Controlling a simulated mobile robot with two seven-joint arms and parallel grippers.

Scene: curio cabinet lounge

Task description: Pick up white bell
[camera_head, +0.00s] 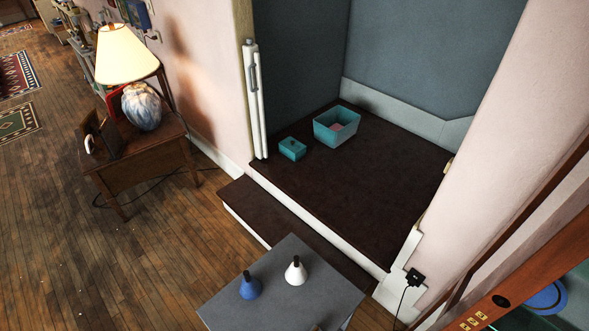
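The white bell (295,271), with a dark handle on top, stands upright on a small grey table (318,296) at the bottom middle of the head view. A blue bell (250,287), also with a dark handle, stands to its left on the same table, a little apart from it. Neither of my grippers shows in this view. Nothing touches the white bell.
A dark raised floor (345,190) with a step lies behind the table and holds an open teal box (336,126) and a smaller teal box (292,149). A wooden side table (150,165) with a lit lamp (127,57) stands at left. Wooden floor is open at lower left.

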